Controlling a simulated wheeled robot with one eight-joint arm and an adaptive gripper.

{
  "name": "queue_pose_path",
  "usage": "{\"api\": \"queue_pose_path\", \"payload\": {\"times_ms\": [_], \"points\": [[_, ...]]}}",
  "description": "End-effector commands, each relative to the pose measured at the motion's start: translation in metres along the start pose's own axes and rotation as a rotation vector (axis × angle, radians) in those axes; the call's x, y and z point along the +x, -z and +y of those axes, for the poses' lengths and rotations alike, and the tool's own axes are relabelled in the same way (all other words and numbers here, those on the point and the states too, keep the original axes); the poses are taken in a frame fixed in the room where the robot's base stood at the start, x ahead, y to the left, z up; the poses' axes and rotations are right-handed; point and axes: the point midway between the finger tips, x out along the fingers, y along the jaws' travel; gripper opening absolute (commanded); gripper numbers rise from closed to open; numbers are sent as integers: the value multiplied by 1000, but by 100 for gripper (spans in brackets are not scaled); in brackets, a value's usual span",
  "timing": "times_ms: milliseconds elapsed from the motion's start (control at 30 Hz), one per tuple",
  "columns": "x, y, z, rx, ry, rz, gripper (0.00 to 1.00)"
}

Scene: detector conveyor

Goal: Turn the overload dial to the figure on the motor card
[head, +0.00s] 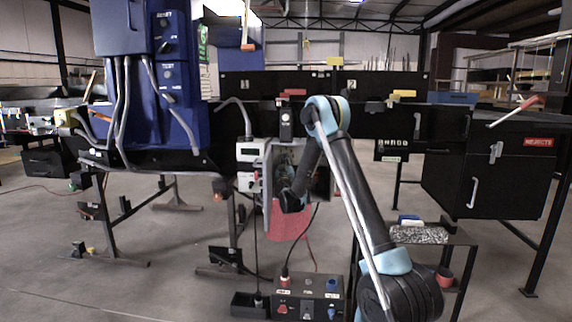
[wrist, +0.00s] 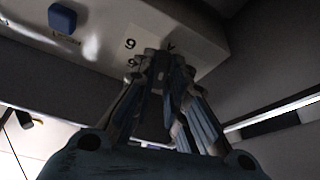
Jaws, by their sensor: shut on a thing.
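In the wrist view my gripper (wrist: 165,68) is closed in on a small knob, the overload dial, at the edge of a pale grey housing (wrist: 100,32). The fingers hide most of the dial, so I cannot read its pointer. A blue button (wrist: 62,17) is on the same housing face. In the head view my arm reaches into the open grey cabinet (head: 268,190), and the fingertips are hidden there. I cannot make out the motor card in either view.
A blue machine (head: 180,110) stands left of the cabinet. A dark control box (head: 308,284) with coloured knobs sits low in front. Cables hang below the cabinet.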

Motion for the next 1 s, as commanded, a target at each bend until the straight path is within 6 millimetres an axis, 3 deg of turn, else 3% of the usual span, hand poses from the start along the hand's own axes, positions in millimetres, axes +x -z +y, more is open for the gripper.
{"api": "queue_pose_path", "payload": {"times_ms": [400,900,933,1000], "points": [[0,2,-5,146,-55,1,0],[1,2,-4,159,-62,1,0],[1,2,-4,158,-62,1,20],[1,2,-4,159,-62,1,33]]}}
